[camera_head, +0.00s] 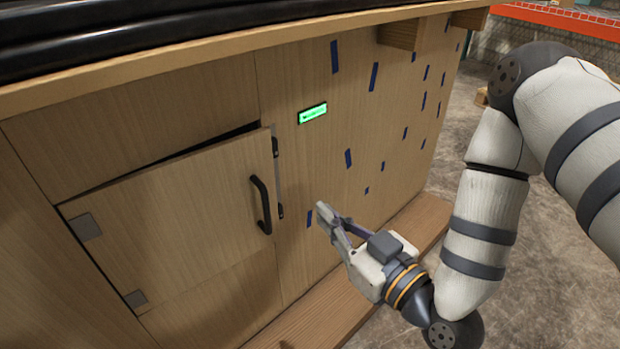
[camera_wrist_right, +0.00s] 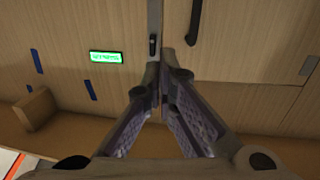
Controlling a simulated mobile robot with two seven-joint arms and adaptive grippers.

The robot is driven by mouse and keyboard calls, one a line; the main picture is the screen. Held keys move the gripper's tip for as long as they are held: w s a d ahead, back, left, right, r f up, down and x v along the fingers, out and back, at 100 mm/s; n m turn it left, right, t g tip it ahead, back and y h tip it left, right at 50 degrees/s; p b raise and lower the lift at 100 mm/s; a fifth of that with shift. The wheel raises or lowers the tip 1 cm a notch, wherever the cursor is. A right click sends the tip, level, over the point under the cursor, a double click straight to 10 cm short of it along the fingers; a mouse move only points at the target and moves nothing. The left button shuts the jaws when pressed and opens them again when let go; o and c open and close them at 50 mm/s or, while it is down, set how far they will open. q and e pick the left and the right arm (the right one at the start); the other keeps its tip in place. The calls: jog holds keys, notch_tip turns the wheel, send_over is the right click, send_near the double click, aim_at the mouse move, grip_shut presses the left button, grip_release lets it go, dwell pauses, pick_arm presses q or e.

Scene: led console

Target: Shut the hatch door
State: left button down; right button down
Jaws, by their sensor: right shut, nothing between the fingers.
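The wooden hatch door (camera_head: 165,215) sits low in the console front, with grey hinges at its left edge. It stands slightly ajar: a dark gap shows along its top, and its right edge is a little off the frame. Its black handle (camera_head: 261,205) is near the right edge. My right gripper (camera_head: 322,210) is shut and empty, to the right of the handle and apart from it. In the right wrist view the closed fingertips (camera_wrist_right: 163,72) appear close to the door edge, with the door (camera_wrist_right: 250,40) and handle (camera_wrist_right: 194,22) beyond. My left gripper is out of view.
A green lit display (camera_head: 313,113) is on the panel right of the door. Several blue tape strips (camera_head: 348,158) mark the panel. A wooden ledge (camera_head: 425,222) runs along the console's foot. Concrete floor (camera_head: 540,260) lies open at the right.

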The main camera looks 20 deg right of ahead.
aim_at(272, 167)
jog(key=shift+y, duration=0.3)
jog(key=x, duration=0.9)
jog(key=b+x, duration=0.1)
jog(key=x, duration=0.3)
jog(key=shift+w+a+r, duration=0.25)
jog(key=shift+a+r, duration=0.15)
jog(key=shift+a, duration=0.05)
jog(key=shift+w+a+n+y, duration=0.15)
jog(key=shift+w+n+y, duration=0.35)
jog(key=shift+w, duration=0.75)
